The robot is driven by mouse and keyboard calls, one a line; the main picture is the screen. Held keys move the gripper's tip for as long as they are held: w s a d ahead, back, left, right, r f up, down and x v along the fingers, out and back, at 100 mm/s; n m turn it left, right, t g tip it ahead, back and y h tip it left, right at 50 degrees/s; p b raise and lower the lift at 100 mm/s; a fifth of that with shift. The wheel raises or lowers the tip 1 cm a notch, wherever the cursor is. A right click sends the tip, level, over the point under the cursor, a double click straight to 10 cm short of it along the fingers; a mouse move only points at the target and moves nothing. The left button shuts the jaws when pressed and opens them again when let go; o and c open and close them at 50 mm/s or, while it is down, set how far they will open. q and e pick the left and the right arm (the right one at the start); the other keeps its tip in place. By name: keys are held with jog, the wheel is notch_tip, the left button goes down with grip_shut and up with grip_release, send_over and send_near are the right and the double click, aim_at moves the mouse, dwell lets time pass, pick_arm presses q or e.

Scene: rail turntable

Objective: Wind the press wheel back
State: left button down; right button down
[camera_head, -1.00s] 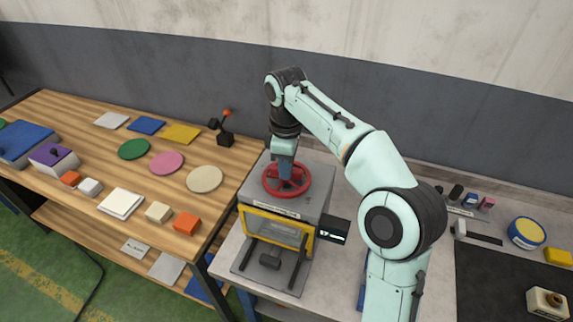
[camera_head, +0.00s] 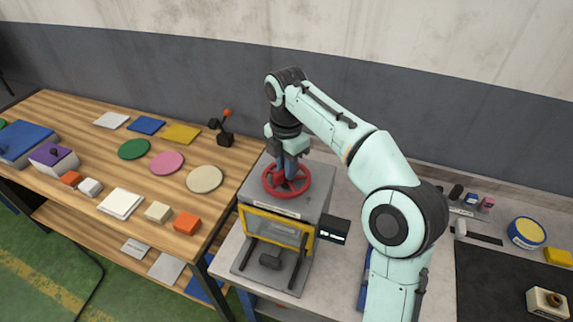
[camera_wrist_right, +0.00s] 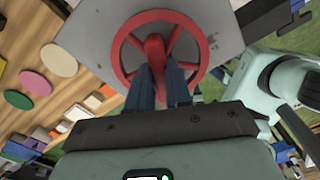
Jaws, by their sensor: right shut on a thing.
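The red press wheel (camera_head: 301,186) lies flat on top of the grey press (camera_head: 318,202), which has a yellow-framed front window. In the right wrist view the wheel (camera_wrist_right: 203,48) shows its rim, spokes and a raised red hub (camera_wrist_right: 154,52). My right gripper (camera_head: 285,176) comes down from above onto the middle of the wheel. In the right wrist view its two blue fingers (camera_wrist_right: 158,84) are shut on the red hub, one on each side. My left gripper is in neither view.
A small dark display (camera_head: 334,231) sits at the press's right side. A wooden table (camera_head: 100,165) on the left holds coloured discs, plates and blocks. A black mat (camera_head: 500,275) and small items lie on the grey bench to the right.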

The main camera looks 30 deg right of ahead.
jog(key=n, duration=0.5)
jog(key=shift+r+n, duration=0.1)
jog(key=shift+n, duration=0.2)
jog(key=n, duration=0.9)
jog(key=shift+n, duration=2.3)
jog(key=c, duration=1)
grip_release()
jog(key=shift+c, duration=0.2)
jog(key=shift+a+m, duration=0.1)
jog(key=shift+m, duration=1.3)
